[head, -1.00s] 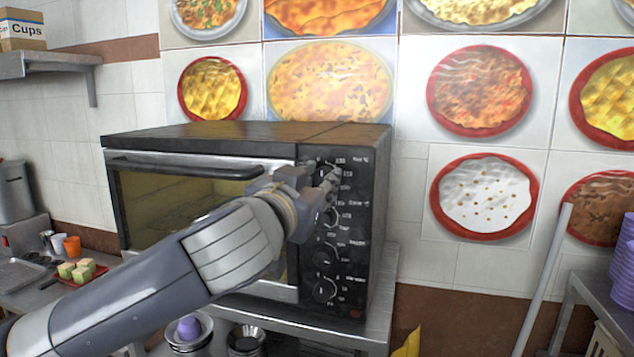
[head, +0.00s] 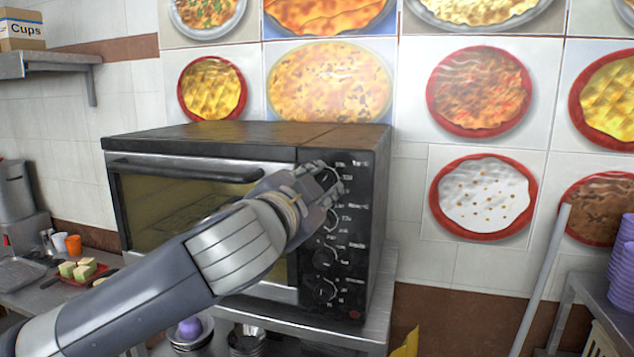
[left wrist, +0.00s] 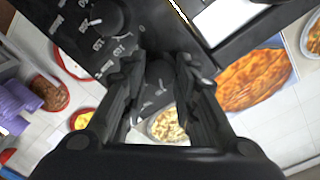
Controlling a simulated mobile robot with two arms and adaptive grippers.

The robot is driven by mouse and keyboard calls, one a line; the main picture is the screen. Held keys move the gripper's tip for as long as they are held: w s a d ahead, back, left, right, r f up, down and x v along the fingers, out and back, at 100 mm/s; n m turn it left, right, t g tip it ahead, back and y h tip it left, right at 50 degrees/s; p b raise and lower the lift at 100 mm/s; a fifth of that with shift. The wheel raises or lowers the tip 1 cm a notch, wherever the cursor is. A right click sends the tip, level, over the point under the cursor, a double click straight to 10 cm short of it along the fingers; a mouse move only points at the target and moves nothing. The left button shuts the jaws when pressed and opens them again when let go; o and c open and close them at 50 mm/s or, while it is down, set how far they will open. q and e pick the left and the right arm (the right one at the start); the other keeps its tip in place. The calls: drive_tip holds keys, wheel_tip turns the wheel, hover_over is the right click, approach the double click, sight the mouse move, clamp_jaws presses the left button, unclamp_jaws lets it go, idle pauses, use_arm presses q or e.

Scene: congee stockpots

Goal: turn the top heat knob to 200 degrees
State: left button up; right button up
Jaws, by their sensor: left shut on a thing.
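A black toaster oven (head: 245,137) stands on a metal table, with a column of knobs on its right-hand control panel (head: 365,235). My left gripper (head: 325,180) reaches across the oven door to the top of this panel. In the left wrist view its fingers (left wrist: 160,80) are shut on the dark top heat knob (left wrist: 158,74), one on each side. In the head view the fingers largely hide that knob, and its exact setting cannot be read. My right gripper is not in view.
Lower knobs, such as the bottom one (head: 322,290), sit below my gripper on the same panel. A tray with food cubes (head: 84,270) and an orange cup (head: 73,245) stand at the left. Stacked metal bowls (head: 246,340) are under the oven.

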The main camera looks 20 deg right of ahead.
use_arm(q)
drive_tip(key=m+p, duration=0.1)
drive_tip(key=m, duration=0.3)
drive_tip(key=shift+r, duration=0.15)
drive_tip(key=m+p, duration=0.1)
drive_tip(key=m, duration=0.3)
drive_tip(key=shift+m+y, duration=0.3)
drive_tip(key=shift+m, duration=0.1)
drive_tip(key=m, duration=0.2)
drive_tip(key=m+p, duration=0.1)
drive_tip(key=m, duration=0.1)
drive_tip(key=shift+d+t+y, duration=0.1)
drive_tip(key=shift+t+y, duration=0.2)
drive_tip(key=shift+m+p, duration=0.3)
drive_tip(key=shift+m, duration=1.3)
drive_tip(key=shift+s+f, duration=0.1)
drive_tip(key=shift+f, duration=0.15)
drive_tip(key=o, duration=1.1)
drive_tip(key=v, duration=1.2)
